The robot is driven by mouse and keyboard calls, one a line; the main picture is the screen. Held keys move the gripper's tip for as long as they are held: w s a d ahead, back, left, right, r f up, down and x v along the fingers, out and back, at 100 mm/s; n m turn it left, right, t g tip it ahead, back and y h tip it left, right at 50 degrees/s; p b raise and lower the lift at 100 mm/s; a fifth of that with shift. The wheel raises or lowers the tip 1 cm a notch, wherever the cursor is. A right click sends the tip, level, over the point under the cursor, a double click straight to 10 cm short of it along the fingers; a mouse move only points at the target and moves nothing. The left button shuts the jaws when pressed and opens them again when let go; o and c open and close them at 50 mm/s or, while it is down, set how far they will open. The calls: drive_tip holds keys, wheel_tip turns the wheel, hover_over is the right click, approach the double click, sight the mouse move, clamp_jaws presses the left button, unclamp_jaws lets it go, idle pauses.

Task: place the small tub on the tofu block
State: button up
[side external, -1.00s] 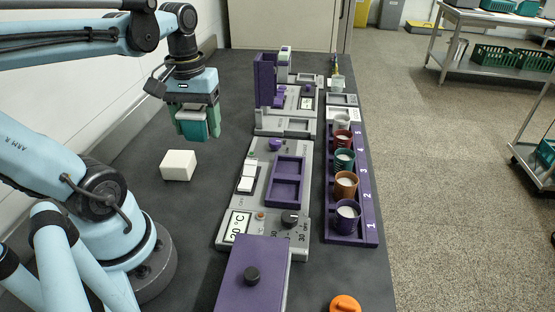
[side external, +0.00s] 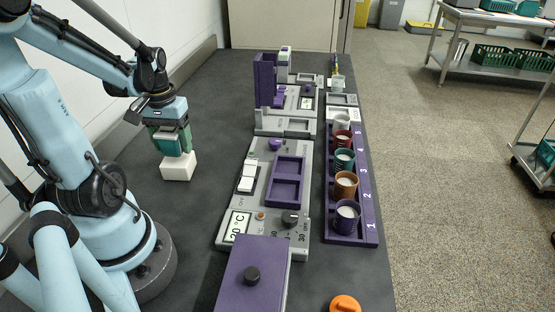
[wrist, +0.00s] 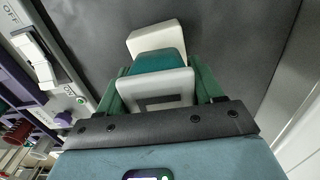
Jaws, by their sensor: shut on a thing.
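The small tub (side external: 171,146) is teal and is held between the green fingers of my gripper (side external: 172,142). In the wrist view the tub (wrist: 159,62) shows its teal side and a pale grey end facing the camera, with a finger on each side. The tofu block (side external: 178,168) is a white block on the dark bench. My gripper is directly over it, and the tub's lower end overlaps the block's top in the side view. In the wrist view the block (wrist: 155,37) shows just beyond the tub. I cannot tell whether they touch.
A grey control panel with white switches (side external: 247,177) and a purple tray (side external: 287,181) stands to the right. Beyond it is a purple rack (side external: 371,228) of several cups. The bench around the block is clear.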

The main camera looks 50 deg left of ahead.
sight(170, 129)
drive_tip(key=shift+f, duration=0.85)
drive_tip(key=shift+f, duration=0.1)
drive_tip(key=o, duration=1.2)
drive_tip(key=shift+c, duration=0.2)
wheel_tip(170, 129, up, 12)
drive_tip(key=shift+w+r, duration=0.1)
drive_tip(key=w+d+f+m+t, duration=0.1)
drive_tip(key=w+d+m+t, duration=0.2)
drive_tip(key=d, duration=0.7)
drive_tip(key=w+d+f+m+t, duration=0.2)
drive_tip(key=w+d+m+t, duration=0.2)
drive_tip(key=w+d+m, duration=0.2)
drive_tip(key=w+d, duration=0.2)
drive_tip(key=d, duration=0.2)
drive_tip(key=shift+d, duration=0.3)
drive_tip(key=shift+w, duration=0.1)
